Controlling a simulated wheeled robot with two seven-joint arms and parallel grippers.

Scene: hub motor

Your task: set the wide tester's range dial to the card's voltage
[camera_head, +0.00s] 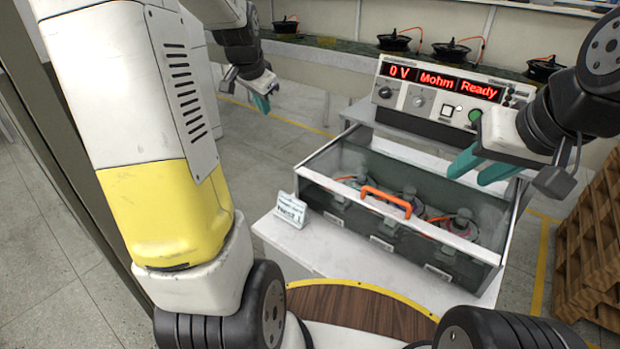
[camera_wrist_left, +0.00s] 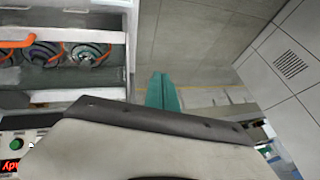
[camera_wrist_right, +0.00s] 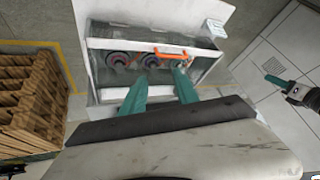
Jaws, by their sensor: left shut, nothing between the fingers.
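The wide tester (camera_head: 440,95) stands at the back of the white bench, its red display reading "0 V", "Mohm", "Ready". Two knobs sit on its left front: a dark one (camera_head: 385,92) under "0 V" and a paler one (camera_head: 419,101); I cannot read their marks. A small white card (camera_head: 291,211) stands on the bench's left; its print is too small to read surely. My left gripper (camera_head: 264,102), teal-fingered, is shut and empty, left of the tester and apart from it. My right gripper (camera_head: 480,167) is open and empty, in front of the tester's right end, above the clear-walled box.
The clear-walled box (camera_head: 345,208) with an orange handle (camera_head: 386,199) holds several hub motors in front of the tester. A green button (camera_head: 475,115) is on the tester's right. Wooden pallets (camera_head: 595,240) stand at right. More motors sit on the rear bench (camera_head: 340,60).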

